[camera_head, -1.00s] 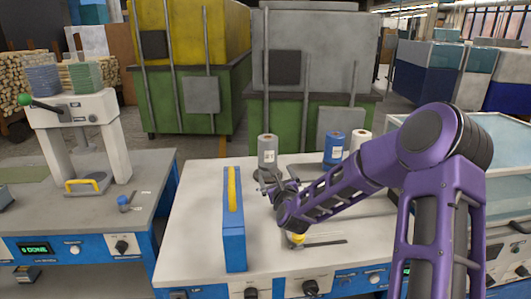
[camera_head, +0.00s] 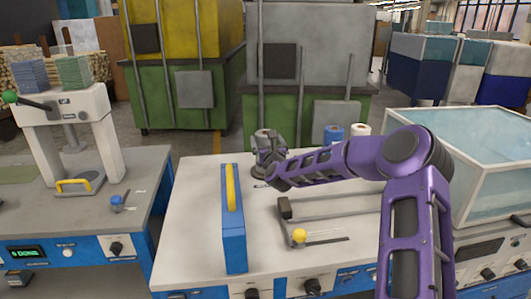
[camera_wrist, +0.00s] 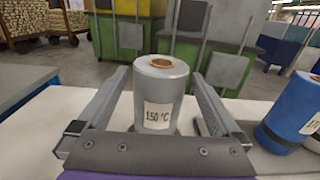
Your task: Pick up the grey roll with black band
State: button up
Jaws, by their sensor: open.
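The grey roll (camera_wrist: 160,92) stands upright on the white tabletop, with a brown core on top and a pale label reading "150 °C". My gripper (camera_wrist: 160,76) is open, one finger on each side of the roll, with narrow gaps seeming to show between. The gripper's body hides the roll's foot, and I cannot clearly make out a black band. In the head view my gripper (camera_head: 268,142) is at the back of the table and covers most of the roll; only its top (camera_head: 263,132) shows.
A blue roll (camera_wrist: 292,110) stands to the right of the grey one; beyond it is a white roll (camera_head: 361,130). A tall blue box with a yellow handle (camera_head: 233,225) stands front left. A yellow knob (camera_head: 299,236) and a dark bar lie in front. The table's middle is partly clear.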

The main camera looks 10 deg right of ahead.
jog(key=w, duration=0.6)
jog(key=shift+f, duration=0.1)
grip_shut()
dwell(0.6)
